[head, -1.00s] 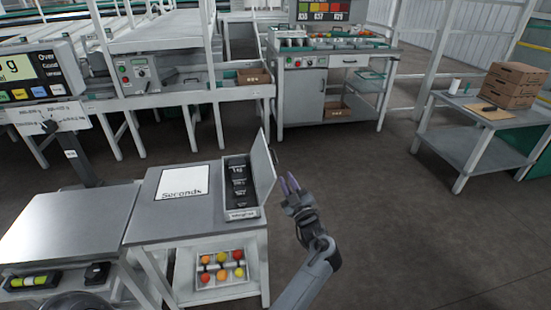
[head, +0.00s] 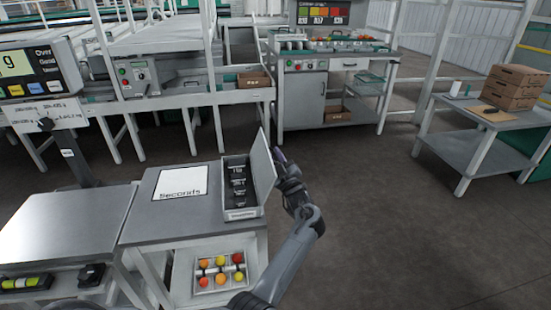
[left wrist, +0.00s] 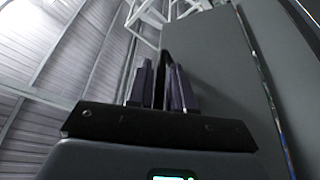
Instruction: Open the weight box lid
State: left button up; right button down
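The weight box (head: 241,213) is a grey tray with several dark weights (head: 238,180) on the right side of the small grey table. Its grey lid (head: 263,168) stands up, roughly upright, along the box's right side, so the box is open on top. My left gripper (head: 281,157) is just right of the lid, on its outer side, with its fingertips partly hidden behind it. In the left wrist view a narrow gap shows between the two fingers (left wrist: 162,88), close to a large grey panel (left wrist: 225,75), apparently the lid. Contact is unclear. My right gripper is not in view.
A white "Seconds" sheet (head: 181,182) lies left of the box on the table (head: 150,225). A tray of coloured fruit (head: 220,290) sits on the shelf below. A display scale (head: 30,75) stands at left. Open floor (head: 400,220) lies to the right.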

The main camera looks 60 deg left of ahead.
pick_arm(q)
grip_shut()
